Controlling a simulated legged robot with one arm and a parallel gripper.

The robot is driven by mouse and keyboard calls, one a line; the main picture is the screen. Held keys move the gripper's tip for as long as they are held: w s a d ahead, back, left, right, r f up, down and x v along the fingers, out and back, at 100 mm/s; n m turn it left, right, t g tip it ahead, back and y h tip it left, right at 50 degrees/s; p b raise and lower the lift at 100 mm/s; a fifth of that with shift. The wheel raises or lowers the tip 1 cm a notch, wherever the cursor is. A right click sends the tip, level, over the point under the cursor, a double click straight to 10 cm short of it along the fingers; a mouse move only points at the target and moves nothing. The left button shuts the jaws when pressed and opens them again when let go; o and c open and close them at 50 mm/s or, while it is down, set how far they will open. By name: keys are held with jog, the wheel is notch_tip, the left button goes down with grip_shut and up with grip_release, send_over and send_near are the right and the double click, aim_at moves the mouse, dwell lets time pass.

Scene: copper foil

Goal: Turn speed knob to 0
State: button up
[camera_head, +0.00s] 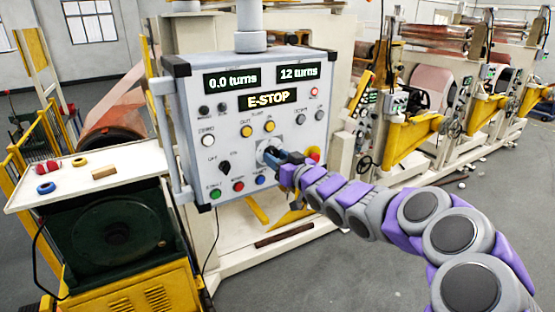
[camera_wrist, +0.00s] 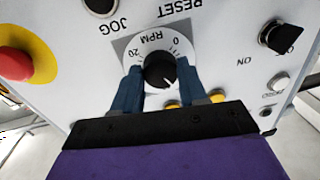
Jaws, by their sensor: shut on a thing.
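The speed knob (camera_wrist: 160,70) is black and round, on a dial marked RPM with 0 and 20, seen upside down in the wrist view. My gripper (camera_wrist: 160,76) has its two blue fingers on either side of the knob, shut on it. A small pale mark shows near the knob's lower right edge, but I cannot tell its exact setting. In the head view my gripper (camera_head: 283,160) reaches the grey control panel (camera_head: 215,125) at the dial plate (camera_head: 265,148) and hides the knob.
The panel displays read "0.0 turns" (camera_head: 232,80), "12 turns" (camera_head: 298,73) and "E-STOP" (camera_head: 268,98). A red stop button (camera_wrist: 14,66) on yellow is close by. A black selector switch (camera_wrist: 282,36) and several buttons surround the dial. A white side table (camera_head: 120,160) stands left.

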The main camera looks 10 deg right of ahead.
jog(key=n+b, duration=0.2)
jog(key=n, duration=0.3)
jog(key=shift+h, duration=0.3)
jog(key=n+b, duration=0.4)
jog(key=n, duration=0.3)
jog(key=n+h+b, duration=0.1)
jog(key=n+b, duration=0.3)
jog(key=n, duration=0.3)
jog(key=shift+f+n+h, duration=0.1)
jog(key=shift+n+h, duration=0.2)
jog(key=shift+n, duration=0.1)
jog(key=o, duration=1.1)
jog(key=shift+a, duration=0.1)
jog(key=shift+c, duration=0.2)
jog(key=shift+r, duration=0.2)
